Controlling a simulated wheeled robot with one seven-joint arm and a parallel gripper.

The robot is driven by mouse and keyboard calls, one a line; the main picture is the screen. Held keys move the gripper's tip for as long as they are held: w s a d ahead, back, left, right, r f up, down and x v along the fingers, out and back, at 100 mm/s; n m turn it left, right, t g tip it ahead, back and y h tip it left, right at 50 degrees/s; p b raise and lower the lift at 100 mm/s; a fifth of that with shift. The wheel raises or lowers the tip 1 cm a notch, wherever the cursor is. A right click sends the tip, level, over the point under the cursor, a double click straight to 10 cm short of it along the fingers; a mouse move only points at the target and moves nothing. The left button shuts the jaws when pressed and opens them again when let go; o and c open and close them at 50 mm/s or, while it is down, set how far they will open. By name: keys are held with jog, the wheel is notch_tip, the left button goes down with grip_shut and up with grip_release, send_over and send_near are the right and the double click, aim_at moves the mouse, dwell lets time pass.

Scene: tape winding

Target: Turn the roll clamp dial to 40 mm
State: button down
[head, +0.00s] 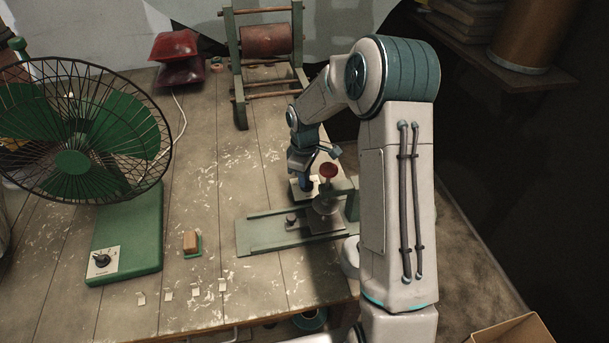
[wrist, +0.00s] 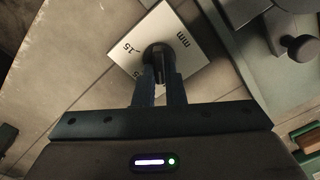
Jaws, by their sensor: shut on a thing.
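The roll clamp dial is a dark round knob (wrist: 158,55) in the wrist view, standing on a white scale plate (wrist: 188,25). The marks "15" and "mm" show on the plate; the rest of the scale and the dial's pointer are hidden or unclear. My gripper (wrist: 158,75) is shut on the dial, one finger on each side. The dial itself is hidden there.
A green fan (head: 125,235) with its own control dial (head: 102,261) stands at the left. A wooden block (head: 190,240) lies at mid-table. A roller frame (head: 270,42) and a red object (head: 175,50) are at the back. Paper scraps lie on the table.

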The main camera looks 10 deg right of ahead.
jog(key=shift+s+n, duration=0.1)
jog(key=shift+n, duration=0.5)
jog(key=c, duration=1.5)
grip_release()
notch_tip(320, 180, up, 14)
jog(key=shift+f, duration=0.15)
